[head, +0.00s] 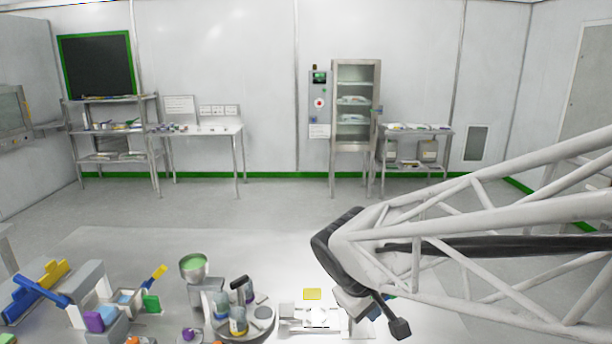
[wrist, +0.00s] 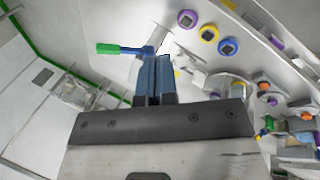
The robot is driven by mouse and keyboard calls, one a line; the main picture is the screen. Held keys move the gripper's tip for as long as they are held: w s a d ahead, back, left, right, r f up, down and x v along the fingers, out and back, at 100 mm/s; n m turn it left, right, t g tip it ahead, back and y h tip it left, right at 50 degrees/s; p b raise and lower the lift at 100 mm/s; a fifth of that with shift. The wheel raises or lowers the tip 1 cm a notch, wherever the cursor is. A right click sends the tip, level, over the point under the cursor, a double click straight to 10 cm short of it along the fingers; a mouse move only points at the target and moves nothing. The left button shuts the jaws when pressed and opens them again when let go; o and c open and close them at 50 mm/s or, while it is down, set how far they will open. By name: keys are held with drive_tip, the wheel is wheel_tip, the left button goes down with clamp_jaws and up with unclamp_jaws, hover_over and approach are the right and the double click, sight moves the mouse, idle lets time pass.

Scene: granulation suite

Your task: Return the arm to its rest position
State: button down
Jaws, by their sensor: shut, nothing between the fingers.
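My arm, a white lattice link with a dark joint, reaches in from the right in the head view and ends above the right part of the worktable (head: 150,245). In the wrist view my gripper (wrist: 153,62) shows two blue-grey fingers pressed together with nothing held between them. A blue rod with a green end (wrist: 108,48) appears just beyond the fingertips; I cannot tell whether it touches them. In the head view the fingers are not clearly seen, being near or behind the arm's end.
A round tray (head: 262,324) with several small containers and a green-topped cup (head: 194,264) stand left of the arm. Blue and yellow parts (head: 38,290) crowd the left. The table's far strip is clear.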

drive_tip(key=s+d+r+m+y, duration=0.1)
drive_tip(key=s+d+m, duration=0.2)
drive_tip(key=s, duration=0.4)
drive_tip(key=s+d+r+m+y, duration=0.2)
drive_tip(key=s+d+m, duration=0.1)
drive_tip(key=s, duration=0.3)
drive_tip(key=shift+s+d+m, duration=0.4)
drive_tip(key=shift+m, duration=0.1)
drive_tip(key=shift+w, duration=0.1)
idle(3.3)
drive_tip(key=w+a+f+n+t+h, duration=0.1)
drive_tip(key=w+a+f+n+h, duration=0.15)
drive_tip(key=w+a+n, duration=0.5)
drive_tip(key=w+a+f+n+h, duration=0.2)
drive_tip(key=w+a+f+n, duration=0.15)
drive_tip(key=w+a, duration=0.7)
drive_tip(key=w+a+f+n+t, duration=0.1)
drive_tip(key=w+a+f+n, duration=0.1)
drive_tip(key=a, duration=0.6)
drive_tip(key=w+a+f+n+t, duration=0.2)
drive_tip(key=w+a+f+n, duration=0.1)
drive_tip(key=a+f+n, duration=0.2)
drive_tip(key=w+a+f+n+t, duration=0.1)
drive_tip(key=w+a+f+n, duration=0.2)
drive_tip(key=a, duration=0.7)
drive_tip(key=shift+w+a+f+n+t+y, duration=0.25)
drive_tip(key=shift+n+t+y, duration=0.2)
drive_tip(key=shift+n, duration=0.25)
